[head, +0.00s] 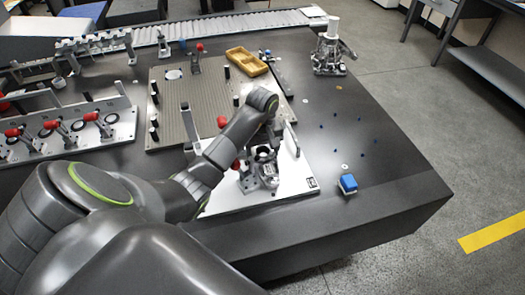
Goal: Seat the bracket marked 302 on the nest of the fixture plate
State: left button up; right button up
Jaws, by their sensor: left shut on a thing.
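My left arm reaches in from the lower left and bends down over the light fixture plate (295,181) near the front of the table. My left gripper (266,151) points down and is shut on a grey metal bracket (263,177). The bracket is over the plate; I cannot tell whether it touches it. The nest is hidden under the bracket and arm, and no number can be read on the bracket. My arm also covers the plate's left part. My right gripper is not in view.
A red-handled clamp (235,165) stands close left of the bracket. Behind is a ribbed plate (205,100) with posts and a yellow tray (246,62). A blue-topped block (348,184) lies right of the fixture plate. Another metal assembly (331,55) stands at the far right.

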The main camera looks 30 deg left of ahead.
pick_arm(q)
jog(key=shift+s+f, duration=0.1)
jog(key=shift+f, duration=0.05)
jog(key=o, duration=1.4)
jog(key=shift+o, duration=0.2)
jog(key=shift+d, duration=0.1)
